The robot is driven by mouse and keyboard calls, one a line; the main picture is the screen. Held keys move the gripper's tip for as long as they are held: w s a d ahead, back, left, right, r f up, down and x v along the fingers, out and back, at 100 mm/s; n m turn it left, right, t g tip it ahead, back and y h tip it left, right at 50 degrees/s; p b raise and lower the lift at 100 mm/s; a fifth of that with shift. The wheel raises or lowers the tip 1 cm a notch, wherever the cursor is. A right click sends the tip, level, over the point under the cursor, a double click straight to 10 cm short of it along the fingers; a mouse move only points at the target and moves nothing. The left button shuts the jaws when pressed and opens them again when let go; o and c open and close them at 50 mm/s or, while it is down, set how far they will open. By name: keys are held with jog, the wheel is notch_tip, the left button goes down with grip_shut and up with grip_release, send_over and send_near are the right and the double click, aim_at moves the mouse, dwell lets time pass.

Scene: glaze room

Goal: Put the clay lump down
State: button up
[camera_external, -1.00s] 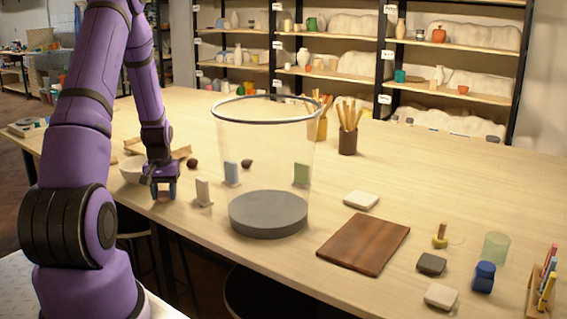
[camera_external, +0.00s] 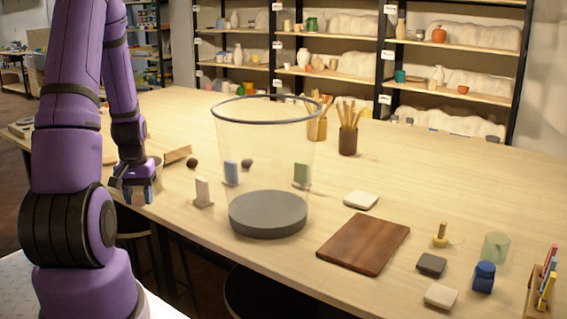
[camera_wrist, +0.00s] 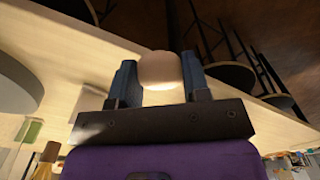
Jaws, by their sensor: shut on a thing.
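My gripper (camera_external: 138,192) is low near the front left edge of the table (camera_external: 290,262). In the wrist view my gripper (camera_wrist: 158,78) is shut on a pale, rounded clay lump (camera_wrist: 161,71), held between its two blue-grey fingers. The lump is hard to make out in the external view. I cannot tell whether it touches the tabletop.
A clear bin with a grey base (camera_external: 268,214) stands right of my gripper. A dark ball (camera_external: 192,162) lies behind. A brown board (camera_external: 364,244) lies farther right. Stools (camera_wrist: 229,76) stand below the edge.

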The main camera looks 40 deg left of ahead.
jog(key=s+d+r, duration=0.1)
jog(key=s+r, duration=0.1)
jog(key=r, duration=1.1)
jog(key=s+r, duration=0.2)
jog(key=r, duration=1.2)
jog(key=w+d+m, duration=1.6)
jog(key=w+d, duration=0.4)
jog(key=w, duration=0.1)
jog(key=w+d+m, duration=0.3)
jog(key=d+m, duration=0.2)
jog(key=d, duration=0.3)
notch_tip(320, 180, down, 28)
jog(key=shift+w, duration=0.15)
jog(key=shift+f, duration=0.15)
jog(key=o, duration=0.9)
